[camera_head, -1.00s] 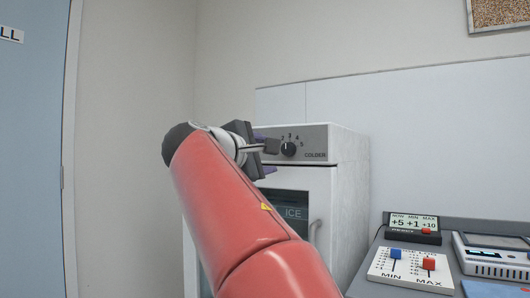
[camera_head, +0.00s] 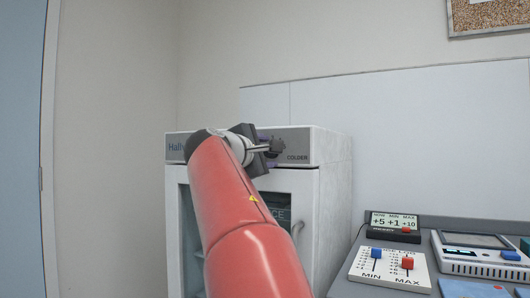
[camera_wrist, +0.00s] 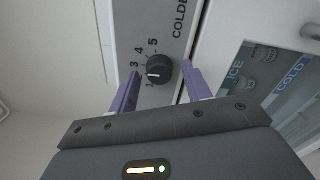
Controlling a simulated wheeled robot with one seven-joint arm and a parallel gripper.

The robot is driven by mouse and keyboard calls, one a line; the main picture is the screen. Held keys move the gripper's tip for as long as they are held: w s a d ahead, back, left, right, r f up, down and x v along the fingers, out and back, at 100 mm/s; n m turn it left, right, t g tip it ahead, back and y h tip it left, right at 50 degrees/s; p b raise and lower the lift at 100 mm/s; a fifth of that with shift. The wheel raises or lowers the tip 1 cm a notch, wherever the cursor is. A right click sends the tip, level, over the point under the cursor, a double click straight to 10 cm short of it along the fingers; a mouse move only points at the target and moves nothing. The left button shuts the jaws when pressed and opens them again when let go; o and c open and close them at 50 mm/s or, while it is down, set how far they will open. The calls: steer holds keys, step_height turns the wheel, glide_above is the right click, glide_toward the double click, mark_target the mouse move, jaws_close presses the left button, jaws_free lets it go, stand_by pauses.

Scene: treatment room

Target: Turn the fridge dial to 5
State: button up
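The black fridge dial (camera_wrist: 158,70) sits on the grey control panel in the wrist view, with 1, 3, 4 and 5 legible beside it. Its white mark points left, about toward 3 or just below it; I cannot tell exactly. The 2 is hidden, apparently behind a finger. My gripper (camera_wrist: 158,78) is open, its purple fingers on either side of the dial, with gaps visible. In the head view my gripper (camera_head: 268,148) is at the panel and covers much of the dial and its numbers.
The white fridge (camera_head: 333,180) has a glass door with a handle (camera_head: 297,230) below the panel. To the right, a counter holds a temperature display (camera_head: 393,226), a MIN/MAX slider board (camera_head: 390,268) and a white device (camera_head: 480,256). The wall is close behind.

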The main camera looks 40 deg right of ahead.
steer(key=c, duration=0.8)
steer(key=shift+c, duration=0.2)
steer(key=shift+f+m, duration=0.1)
steer(key=shift+m, duration=0.2)
steer(key=shift+m+b, duration=0.7)
steer(key=shift+m, duration=0.4)
steer(key=m+b, duration=0.1)
steer(key=m, duration=0.3)
steer(key=shift+b, duration=0.4)
steer(key=m+b, duration=0.2)
steer(key=m, duration=0.5)
